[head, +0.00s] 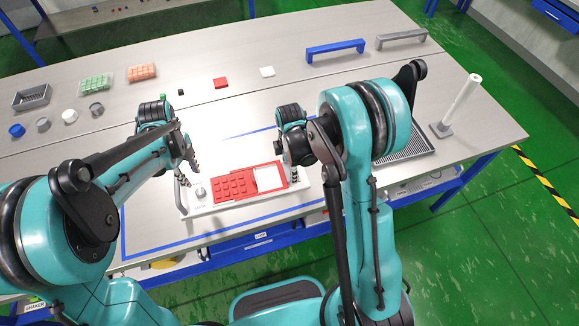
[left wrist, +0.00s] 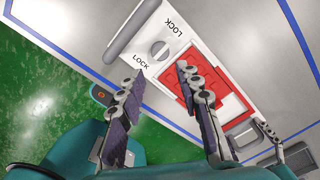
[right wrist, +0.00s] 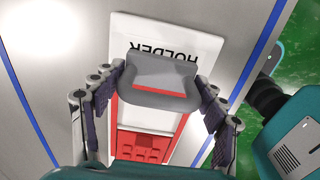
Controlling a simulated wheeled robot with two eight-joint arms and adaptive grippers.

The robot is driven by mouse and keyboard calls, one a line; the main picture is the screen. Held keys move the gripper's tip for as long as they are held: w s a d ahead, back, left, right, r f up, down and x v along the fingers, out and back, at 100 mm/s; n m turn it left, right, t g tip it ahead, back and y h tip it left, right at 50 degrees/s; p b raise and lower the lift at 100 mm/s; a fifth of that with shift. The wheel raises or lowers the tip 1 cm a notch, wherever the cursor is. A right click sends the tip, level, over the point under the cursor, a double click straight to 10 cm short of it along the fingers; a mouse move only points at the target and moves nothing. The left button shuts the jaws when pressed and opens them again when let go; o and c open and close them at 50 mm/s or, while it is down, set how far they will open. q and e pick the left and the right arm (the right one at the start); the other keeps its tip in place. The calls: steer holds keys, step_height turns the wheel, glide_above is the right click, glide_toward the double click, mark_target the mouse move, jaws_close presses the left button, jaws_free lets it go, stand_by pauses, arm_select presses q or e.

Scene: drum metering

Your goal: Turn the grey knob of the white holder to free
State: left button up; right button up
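The white holder (head: 238,205) lies on the table with a red tray (head: 233,187) in it. Its grey knob (head: 200,193) is round and shows more closely in the left wrist view (left wrist: 159,50). A slot crosses the knob, and two LOCK labels are printed beside it. My left gripper (left wrist: 162,70) is open and empty, its two fingertips close to the knob's near side, not around it. My right gripper (right wrist: 161,75) is open, with its fingers on either side of the holder's grey handle (right wrist: 158,82); contact is unclear.
A grey handle (left wrist: 132,28) stands at the holder's knob end. A white block (head: 268,178) sits on the red tray. At the back are blue (head: 335,47) and grey handles (head: 401,38). A drip tray (head: 405,146) and white post (head: 461,102) stand right. Blue tape borders the work area.

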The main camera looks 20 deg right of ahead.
steer(key=c, duration=0.5)
arm_select(q)
steer(key=o, duration=0.4)
steer(key=shift+c, duration=0.2)
arm_select(e)
steer(key=shift+c, duration=0.6)
